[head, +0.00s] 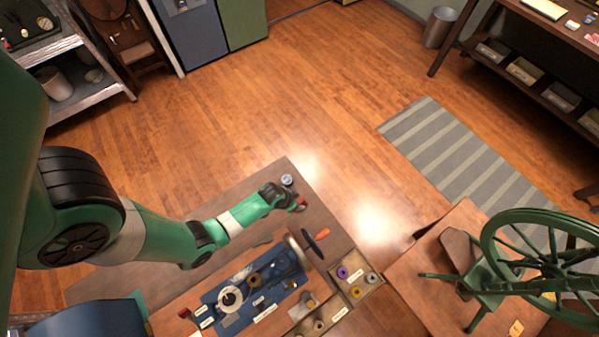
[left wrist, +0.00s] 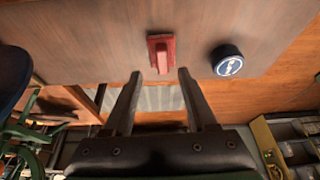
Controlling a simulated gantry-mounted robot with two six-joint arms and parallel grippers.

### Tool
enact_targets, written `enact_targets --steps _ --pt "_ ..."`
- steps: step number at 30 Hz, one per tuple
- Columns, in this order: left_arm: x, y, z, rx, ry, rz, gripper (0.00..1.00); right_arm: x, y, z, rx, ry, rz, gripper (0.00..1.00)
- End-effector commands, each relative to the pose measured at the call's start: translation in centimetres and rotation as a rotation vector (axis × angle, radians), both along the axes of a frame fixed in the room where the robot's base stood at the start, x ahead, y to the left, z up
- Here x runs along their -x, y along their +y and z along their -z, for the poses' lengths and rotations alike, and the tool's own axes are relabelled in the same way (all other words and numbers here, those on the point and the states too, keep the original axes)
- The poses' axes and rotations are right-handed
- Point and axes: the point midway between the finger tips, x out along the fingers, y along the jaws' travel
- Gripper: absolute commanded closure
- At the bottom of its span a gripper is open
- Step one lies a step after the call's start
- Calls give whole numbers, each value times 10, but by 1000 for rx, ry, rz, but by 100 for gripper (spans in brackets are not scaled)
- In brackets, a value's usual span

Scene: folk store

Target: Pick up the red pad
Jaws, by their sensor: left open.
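The red pad (left wrist: 161,50) is a small red block with a raised strip, lying on the brown wooden table top (left wrist: 90,35). In the head view a bit of its red (head: 301,201) shows beside my left gripper (head: 294,206). In the left wrist view my left gripper (left wrist: 160,76) is open and empty. Its two fingertips point toward the pad, one on each side of its line, with the pad just beyond them. I cannot tell how high the fingers are above the table. My right gripper is in neither view.
A round dark-blue tin (left wrist: 227,60) with a white label stands close to the pad; it also shows in the head view (head: 287,180). A blue tool mat (head: 224,317), an orange-handled wheel tool (head: 316,240) and a spool tray (head: 376,289) are nearer. A green spinning wheel (head: 493,262) stands right.

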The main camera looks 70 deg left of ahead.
Motion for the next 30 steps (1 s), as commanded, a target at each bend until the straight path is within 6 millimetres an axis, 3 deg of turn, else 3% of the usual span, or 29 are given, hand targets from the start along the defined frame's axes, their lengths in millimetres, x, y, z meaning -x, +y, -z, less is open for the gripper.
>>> enact_targets --steps 3,6,14,24,30 --pt "-3 6 27 1 1 -2 43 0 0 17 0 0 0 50" --pt "-9 8 39 0 0 -1 43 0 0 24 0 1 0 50" --pt "-11 9 41 0 -1 0 43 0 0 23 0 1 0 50" --pt "-11 9 41 0 -1 0 100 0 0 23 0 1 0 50" --pt "-11 9 41 0 -1 0 100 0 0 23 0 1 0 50"
